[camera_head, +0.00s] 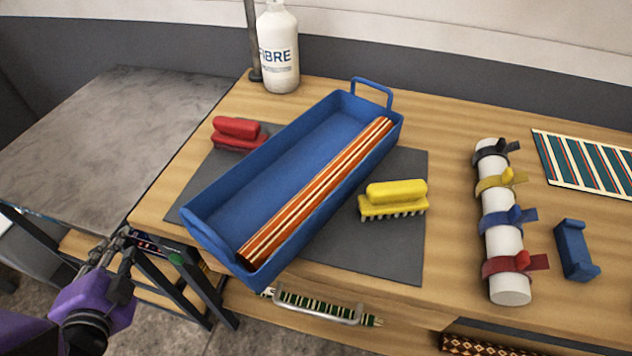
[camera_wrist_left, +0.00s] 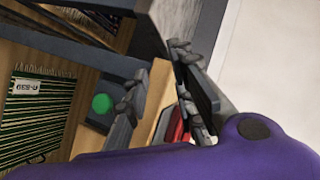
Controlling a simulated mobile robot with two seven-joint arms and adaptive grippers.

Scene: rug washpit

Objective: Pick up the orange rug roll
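The orange rug roll (camera_head: 318,190), striped in orange, cream and dark red, lies lengthwise in the blue tray (camera_head: 270,165), along its right-hand long wall. The tray has a raised handle at its far end. My left gripper (camera_head: 118,248) is at the lower left in the head view, beside the bench's left edge, well apart from the tray and the roll. The left wrist view shows its two grey fingers (camera_wrist_left: 160,88) spread with nothing held between them. The roll is not seen in that view. My right gripper is not in view.
A red brush (camera_head: 238,133) and a yellow brush (camera_head: 393,199) flank the tray on a dark mat (camera_head: 385,255). A white bottle (camera_head: 278,50) stands behind. A white tube with coloured straps (camera_head: 499,222) and a blue block (camera_head: 575,250) lie right. A grey table (camera_head: 110,135) stands left.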

